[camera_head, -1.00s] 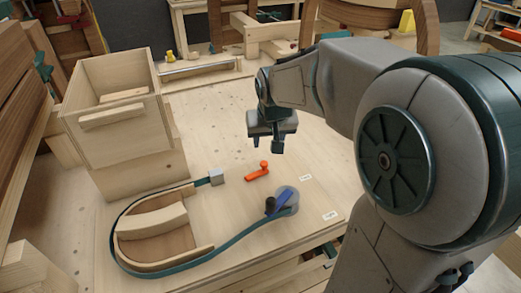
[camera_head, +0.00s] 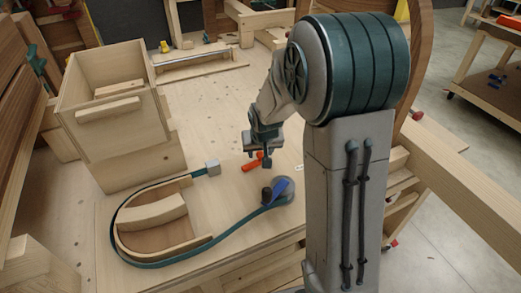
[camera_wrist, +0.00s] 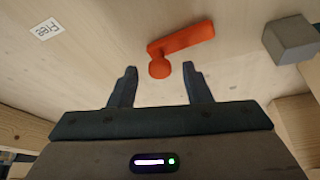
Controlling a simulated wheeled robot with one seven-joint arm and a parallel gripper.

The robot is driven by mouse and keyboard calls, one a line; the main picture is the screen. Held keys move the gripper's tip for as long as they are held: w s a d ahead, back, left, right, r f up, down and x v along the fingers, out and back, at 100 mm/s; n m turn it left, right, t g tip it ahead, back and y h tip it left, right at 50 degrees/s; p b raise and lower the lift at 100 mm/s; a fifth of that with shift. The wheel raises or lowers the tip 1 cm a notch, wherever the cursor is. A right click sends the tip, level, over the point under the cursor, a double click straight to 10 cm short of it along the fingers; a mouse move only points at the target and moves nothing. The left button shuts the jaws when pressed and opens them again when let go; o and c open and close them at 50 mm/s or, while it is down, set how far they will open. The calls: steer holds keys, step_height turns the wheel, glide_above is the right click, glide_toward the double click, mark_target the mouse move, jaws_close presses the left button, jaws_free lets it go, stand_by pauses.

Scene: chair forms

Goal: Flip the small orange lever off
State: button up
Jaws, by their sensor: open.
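The small orange lever (camera_head: 251,166) lies on the wooden board, partly hidden behind my gripper in the head view. In the wrist view the orange lever (camera_wrist: 182,40) shows whole, with a round knob at its lower left end and a bar reaching up to the right. My gripper (camera_head: 262,168) is above the board, close to the lever. In the wrist view my gripper (camera_wrist: 158,80) is open and empty, and the knob shows just past the gap between the fingertips. I cannot tell the height between fingers and lever.
A grey block (camera_head: 212,167) ends a teal strap (camera_head: 196,257) curving around a wooden form (camera_head: 150,228). A blue lever (camera_head: 280,188) on a round base stands in front of my gripper. A wooden box (camera_head: 112,112) stands at the left. A printed label (camera_wrist: 46,29) lies on the board.

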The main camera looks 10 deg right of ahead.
jaws_close()
steer(key=m+b, duration=0.1)
steer(key=b, duration=0.1)
steer(key=shift+f+b, duration=0.3)
steer(key=shift+b, duration=0.05)
steer(key=shift+s+r+m+h+b, duration=0.2)
steer(key=shift+s+m+h+b, duration=0.05)
steer(key=shift+m+h+b, duration=0.2)
jaws_free()
steer(key=shift+r, duration=0.1)
